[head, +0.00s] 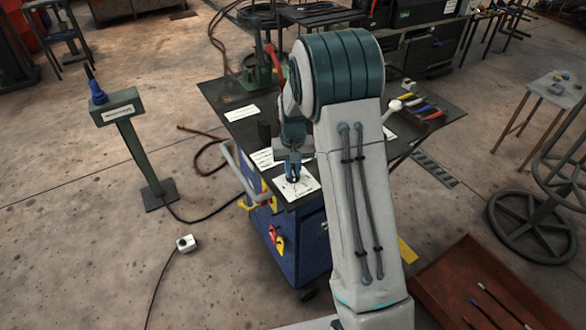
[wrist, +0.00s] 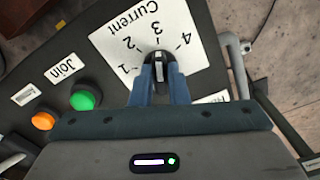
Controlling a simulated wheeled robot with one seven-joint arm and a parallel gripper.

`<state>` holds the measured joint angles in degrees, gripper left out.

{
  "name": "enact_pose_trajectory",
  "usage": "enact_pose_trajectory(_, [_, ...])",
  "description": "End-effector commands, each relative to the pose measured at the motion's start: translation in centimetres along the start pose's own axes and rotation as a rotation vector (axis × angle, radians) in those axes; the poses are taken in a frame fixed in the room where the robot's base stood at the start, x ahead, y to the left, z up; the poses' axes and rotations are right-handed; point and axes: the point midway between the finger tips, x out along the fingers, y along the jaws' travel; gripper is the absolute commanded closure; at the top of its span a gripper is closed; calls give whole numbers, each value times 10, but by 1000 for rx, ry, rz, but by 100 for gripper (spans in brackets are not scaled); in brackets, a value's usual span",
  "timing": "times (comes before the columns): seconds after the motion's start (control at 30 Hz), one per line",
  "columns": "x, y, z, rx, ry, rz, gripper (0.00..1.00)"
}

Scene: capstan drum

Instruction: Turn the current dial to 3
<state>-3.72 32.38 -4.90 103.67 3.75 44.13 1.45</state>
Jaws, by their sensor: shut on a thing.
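The current dial is a small dark knob (wrist: 158,60) with a pale stripe on its face. It stands on a white plate (wrist: 110,42) printed "Current" with the numbers 1 to 4, which appears upside down in the wrist view. The number 3 lies just beyond the knob, and the stripe runs roughly towards it; the exact setting is hard to read. My gripper (wrist: 158,75) has its two blue fingers closed on the knob's sides. In the head view my gripper (head: 293,176) is over the white plate (head: 305,187) at the bench's front corner, and the knob is hidden.
A green button (wrist: 83,98) and an orange button (wrist: 43,121) sit beside the plate, near a "Join" label (wrist: 66,69). A grey rail (wrist: 232,60) runs past the panel's edge. Coloured-handled tools (head: 425,108) lie on the bench's right. A post with a box (head: 117,107) stands left.

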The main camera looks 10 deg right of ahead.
Motion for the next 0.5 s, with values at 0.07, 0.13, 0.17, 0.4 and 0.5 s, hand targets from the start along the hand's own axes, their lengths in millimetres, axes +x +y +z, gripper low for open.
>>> enact_pose_trajectory(0.07, [-1, 0, 0, 0, 1, 0, 100])
enact_pose_trajectory(0.13, [-1, 0, 0, -1, 1, 0, 80])
enact_pose_trajectory(0.17, [-1, 0, 0, -1, 1, 0, 72])
enact_pose_trajectory(0.4, [0, 0, 0, -1, 1, 0, 64])
enact_pose_trajectory(0.5, [-2, 0, 0, -1, 1, 0, 64])
